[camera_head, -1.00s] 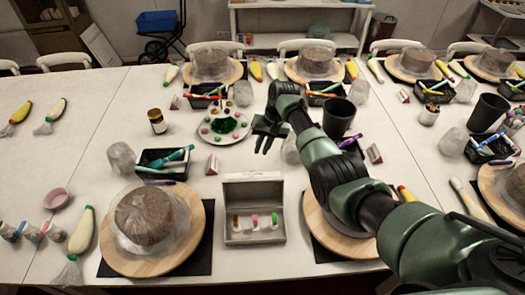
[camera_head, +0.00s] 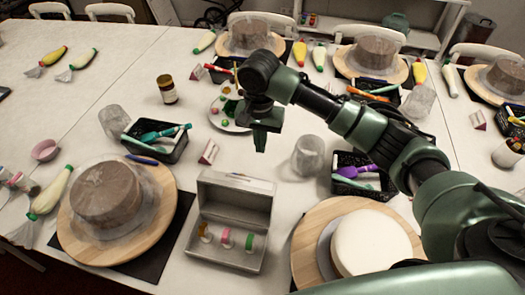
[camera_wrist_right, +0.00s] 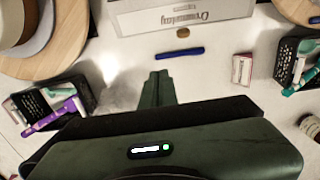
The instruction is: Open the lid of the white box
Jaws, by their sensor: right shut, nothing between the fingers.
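The white box (camera_head: 222,246) stands between two cake boards at the near side of the table. Its lid (camera_head: 235,203) is raised at the back and tilted up, so the inside shows several small coloured pieces (camera_head: 226,237). In the right wrist view, a lettered white panel of the box (camera_wrist_right: 185,17) is at the top edge. My right gripper (camera_head: 260,148) is shut and empty, pointing down above the table behind the box and apart from it. Its fingertips also show together in the right wrist view (camera_wrist_right: 158,74). My left gripper is not in view.
A cake on a round board (camera_head: 168,215) is left of the box. A white cake (camera_head: 370,244) is to the right. Black trays (camera_head: 168,151) and a clear cup (camera_head: 308,155) stand near my right gripper. A blue pen (camera_wrist_right: 180,52) lies behind the box.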

